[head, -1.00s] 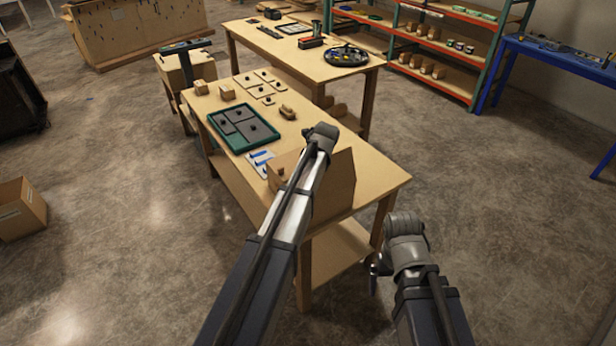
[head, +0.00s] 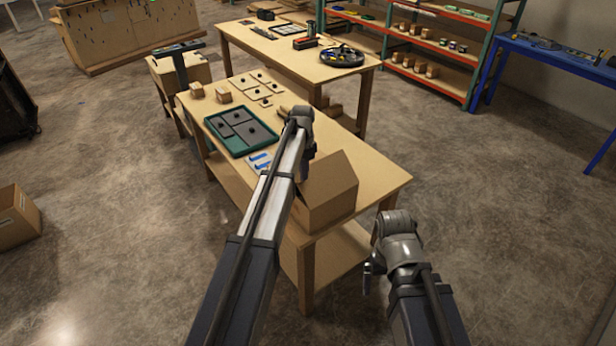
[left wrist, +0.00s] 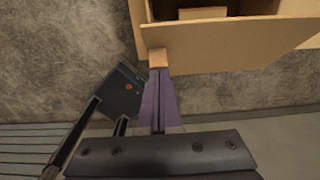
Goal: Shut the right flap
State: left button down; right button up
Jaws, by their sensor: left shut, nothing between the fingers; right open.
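A tan box (head: 335,208) stands at the near end of the wooden table, right of my left forearm, which hides its left part. A sloping tan panel, apparently a flap (head: 328,178), shows on its top. In the left wrist view the box is open at the top of the picture, and a flap-like panel (left wrist: 225,45) stands along its near side. My left gripper (left wrist: 159,72) is shut and empty, its tips at a small light tan piece by the panel's left end; contact is unclear. My right gripper (head: 370,272) is open, low beside the table's near right corner.
A green tray with grey plates (head: 239,151), blue-marked card (head: 259,162) and small wooden blocks (head: 223,97) lie farther along the table. A second table (head: 290,60) stands behind. A carton (head: 15,218) sits on the floor at left. The table's right corner is clear.

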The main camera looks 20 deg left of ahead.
pick_arm(q)
jog(key=w+a+f+b, duration=0.1)
jog(key=a+f+b, duration=0.1)
jog(key=w+a+f+b, duration=0.1)
jog(key=w+a+f, duration=0.1)
jog(key=shift+w+a+f+b, duration=0.15)
jog(key=shift+w+f+b, duration=0.1)
jog(key=shift+b, duration=0.15)
jog(key=shift+w+a+f+b, duration=0.25)
jog(key=shift+a+f+b, duration=0.1)
jog(key=shift+f+b, duration=0.3)
jog(key=shift+w+a+f+b, duration=0.25)
jog(key=shift+a+f+b, duration=0.1)
jog(key=shift+f+b, duration=0.2)
pick_arm(e)
notch_tip(320, 180, down, 7)
pick_arm(q)
jog(key=shift+r, duration=0.1)
pick_arm(e)
jog(key=shift+r, duration=0.2)
